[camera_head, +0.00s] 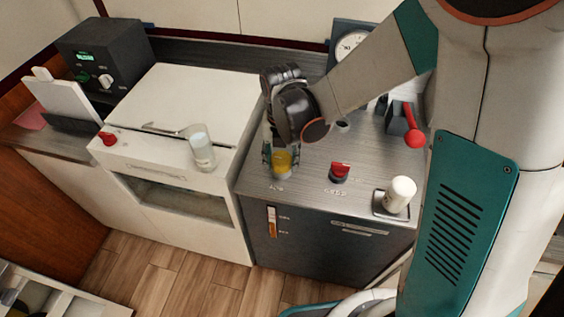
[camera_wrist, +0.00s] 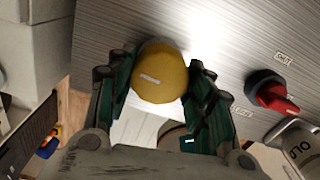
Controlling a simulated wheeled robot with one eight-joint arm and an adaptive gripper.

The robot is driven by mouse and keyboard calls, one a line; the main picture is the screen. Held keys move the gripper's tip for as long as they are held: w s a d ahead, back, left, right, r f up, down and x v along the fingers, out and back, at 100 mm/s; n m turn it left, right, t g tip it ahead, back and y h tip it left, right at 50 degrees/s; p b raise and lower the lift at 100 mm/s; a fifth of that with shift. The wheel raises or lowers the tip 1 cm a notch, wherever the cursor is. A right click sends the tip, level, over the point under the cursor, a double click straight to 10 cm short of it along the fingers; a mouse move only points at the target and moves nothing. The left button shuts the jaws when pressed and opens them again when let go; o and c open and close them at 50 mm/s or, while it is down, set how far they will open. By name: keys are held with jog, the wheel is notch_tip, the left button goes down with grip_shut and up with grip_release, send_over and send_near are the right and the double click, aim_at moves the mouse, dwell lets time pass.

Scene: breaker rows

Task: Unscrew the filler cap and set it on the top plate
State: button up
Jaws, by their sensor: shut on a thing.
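The yellow round filler cap (camera_head: 281,161) is at the front left of the brushed-metal top plate (camera_head: 310,183). In the wrist view the yellow cap (camera_wrist: 160,74) sits between the two green fingers. My gripper (camera_head: 279,158) points down over it. In the wrist view my gripper (camera_wrist: 160,85) is shut on the cap, one finger on each side. The filler neck beneath the cap is hidden, so I cannot tell whether the cap is seated or raised.
A red knob (camera_head: 340,171) stands to the right of the cap, and a white bottle (camera_head: 400,194) sits in a holder at the right front. A red-handled lever (camera_head: 413,136) is behind. A glass (camera_head: 201,147) stands on the white unit at left. Bare plate lies between cap and knob.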

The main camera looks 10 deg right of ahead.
jog(key=o, duration=0.9)
jog(key=m, duration=0.4)
jog(key=shift+b, duration=0.35)
jog(key=m, duration=0.5)
jog(key=m+b, duration=0.1)
jog(key=m, duration=0.8)
